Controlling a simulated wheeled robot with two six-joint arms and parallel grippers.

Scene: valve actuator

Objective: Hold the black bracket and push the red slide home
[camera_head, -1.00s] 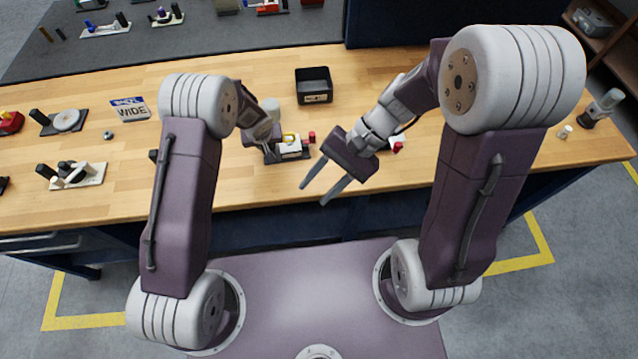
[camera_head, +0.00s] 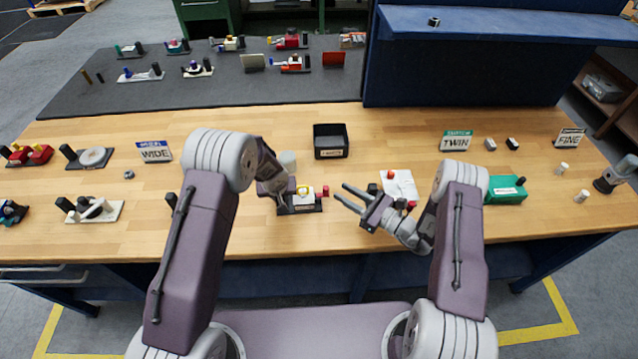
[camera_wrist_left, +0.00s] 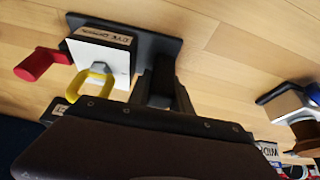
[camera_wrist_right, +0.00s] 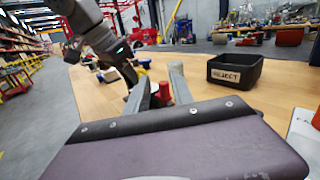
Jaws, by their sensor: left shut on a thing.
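The valve unit (camera_head: 303,199) stands near the bench's front edge, with a black base, a white block and a yellow loop. The red slide's cylindrical end (camera_head: 325,190) sticks out on its right; it also shows in the left wrist view (camera_wrist_left: 40,64). My left gripper (camera_head: 277,190) is at the unit's left end. In the left wrist view it is shut on the black bracket (camera_wrist_left: 161,78), largely hidden by the fingers. My right gripper (camera_head: 341,193) is open and empty, to the right of the red end and apart from it, fingers pointing left towards it.
A black reject bin (camera_head: 330,151) stands behind the unit. A white sheet (camera_head: 399,186) with red and dark parts lies behind my right gripper. A green box (camera_head: 505,190) is farther right. Several other units stand on the left and on the grey mat (camera_head: 210,92).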

